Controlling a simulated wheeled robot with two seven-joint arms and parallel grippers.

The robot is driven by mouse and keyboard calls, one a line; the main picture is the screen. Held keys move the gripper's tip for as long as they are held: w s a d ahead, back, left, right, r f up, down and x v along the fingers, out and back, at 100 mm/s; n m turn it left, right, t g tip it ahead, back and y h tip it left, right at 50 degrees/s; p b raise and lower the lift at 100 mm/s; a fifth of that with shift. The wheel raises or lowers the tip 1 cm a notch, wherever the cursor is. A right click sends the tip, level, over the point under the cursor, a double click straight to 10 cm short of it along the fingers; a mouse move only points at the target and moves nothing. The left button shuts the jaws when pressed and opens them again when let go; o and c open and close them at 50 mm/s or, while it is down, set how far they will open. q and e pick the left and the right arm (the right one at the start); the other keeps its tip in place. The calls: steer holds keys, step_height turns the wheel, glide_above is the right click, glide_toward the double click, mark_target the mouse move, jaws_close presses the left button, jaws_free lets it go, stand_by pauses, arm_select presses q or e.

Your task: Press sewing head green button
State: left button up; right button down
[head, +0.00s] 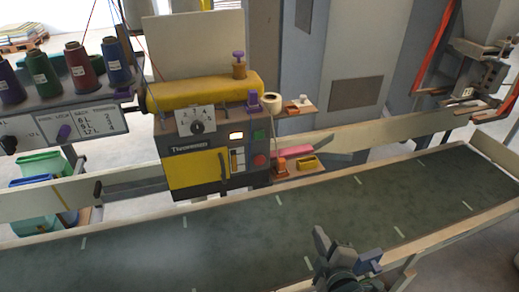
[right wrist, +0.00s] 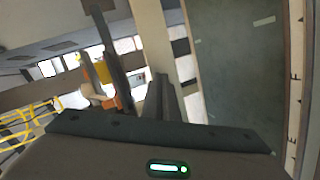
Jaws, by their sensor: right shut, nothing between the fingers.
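The sewing head (head: 195,150) is a yellow and dark grey machine standing behind the conveyor in the head view. My right gripper (head: 322,238) is over the near side of the conveyor, below and to the right of the buttons. It is shut, empty and well apart from the panel. My left gripper is not in view. I cannot make out the green button in the right wrist view.
The green conveyor belt (head: 140,252) with raised wooden edges runs between my right gripper and the sewing head. Thread cones (head: 76,62) stand at the left. Small shelves with a pink item (head: 296,150) stick out right of the buttons. The belt is bare.

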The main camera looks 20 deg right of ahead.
mark_target(259, 135)
steer(key=w+a+r+n+t+y, duration=0.1)
steer(key=w+r+n+t, duration=0.25)
steer(key=r+n, duration=0.35)
steer(key=w+a+r+n+t+y, duration=0.15)
steer(key=r+n+t, duration=0.25)
steer(key=r, duration=0.4)
steer(key=s+a+r+n+y, duration=0.1)
steer(key=a+r+n+y, duration=0.3)
steer(key=n, duration=0.6)
steer(key=a+r+n+y, duration=0.3)
steer(key=a+n+y, duration=0.1)
steer(key=n+y, duration=0.5)
steer(key=shift+s+a+r+n, duration=0.25)
steer(key=shift+s+r+n, duration=0.1)
steer(key=shift+r+n, duration=0.05)
steer(key=shift+w+g+y, duration=0.1)
steer(key=shift+g+y, duration=0.15)
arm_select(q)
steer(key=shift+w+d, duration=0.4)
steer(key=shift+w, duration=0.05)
arm_select(e)
steer(key=w, duration=0.8)
steer(key=shift+w+a, duration=0.15)
steer(key=shift+w, duration=0.15)
